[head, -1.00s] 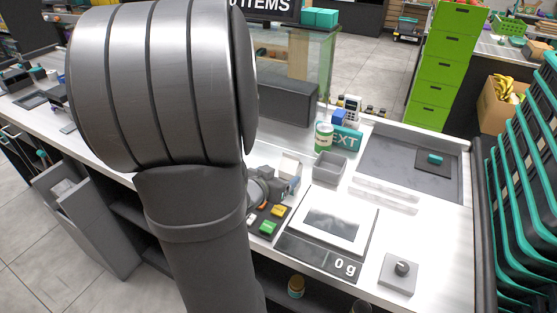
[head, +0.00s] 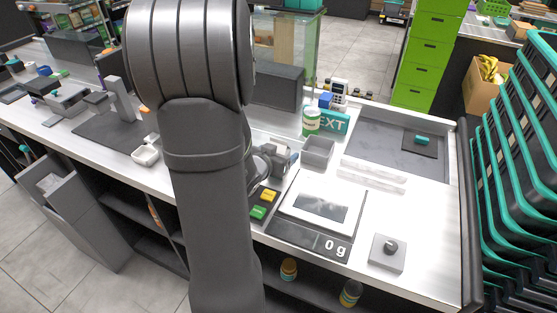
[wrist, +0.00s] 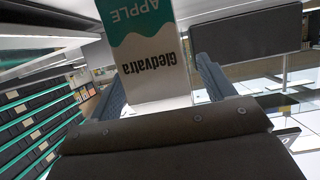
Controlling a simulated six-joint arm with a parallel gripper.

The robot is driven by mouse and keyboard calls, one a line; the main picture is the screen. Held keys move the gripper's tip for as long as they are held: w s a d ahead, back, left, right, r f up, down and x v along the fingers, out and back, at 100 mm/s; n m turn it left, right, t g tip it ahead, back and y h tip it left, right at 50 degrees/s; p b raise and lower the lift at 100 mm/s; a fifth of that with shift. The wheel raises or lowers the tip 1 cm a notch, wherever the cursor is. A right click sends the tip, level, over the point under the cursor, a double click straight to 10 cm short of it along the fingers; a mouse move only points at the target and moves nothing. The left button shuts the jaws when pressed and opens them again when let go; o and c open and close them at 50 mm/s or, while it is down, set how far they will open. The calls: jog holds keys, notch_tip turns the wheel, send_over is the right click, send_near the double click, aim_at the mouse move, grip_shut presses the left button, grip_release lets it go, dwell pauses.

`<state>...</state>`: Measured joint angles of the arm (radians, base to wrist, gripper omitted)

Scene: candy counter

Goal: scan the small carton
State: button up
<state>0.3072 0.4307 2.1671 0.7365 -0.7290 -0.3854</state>
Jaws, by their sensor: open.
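A carton (wrist: 155,68) with a teal and white face, upside-down lettering "APPLE" and "Gledvatra", stands between the fingers of my gripper (wrist: 160,88) in the wrist view. One finger is on each side of it. My gripper is open; I cannot tell whether either finger touches the carton.
The counter holds a scale (head: 318,200) reading 0 g, a grey bin (head: 318,152), a green-and-white can (head: 311,121), a NEXT sign (head: 334,122) and a knob box (head: 388,252). Stacked baskets (head: 520,180) stand at the right. A recessed tray (head: 385,150) lies behind the scale.

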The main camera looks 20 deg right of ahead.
aim_at(281, 141)
jog(key=c, duration=1.3)
jog(key=shift+r, duration=0.1)
jog(key=shift+r, duration=0.45)
jog(key=r, duration=0.3)
jog(key=shift+s+d+r, duration=0.25)
jog(key=shift+s+r, duration=0.1)
jog(key=shift+r, duration=0.05)
jog(key=s+d+r, duration=0.6)
jog(key=s, duration=0.3)
jog(key=shift+s+d+f, duration=0.5)
jog(key=shift+s+d, duration=0.25)
jog(key=shift+s, duration=0.75)
jog(key=shift+s+d+f, duration=0.55)
jog(key=shift+s+d, duration=0.2)
jog(key=shift+s, duration=0.8)
jog(key=shift+s+d+f, duration=0.5)
jog(key=shift+s+d, duration=0.25)
jog(key=shift+s, duration=0.75)
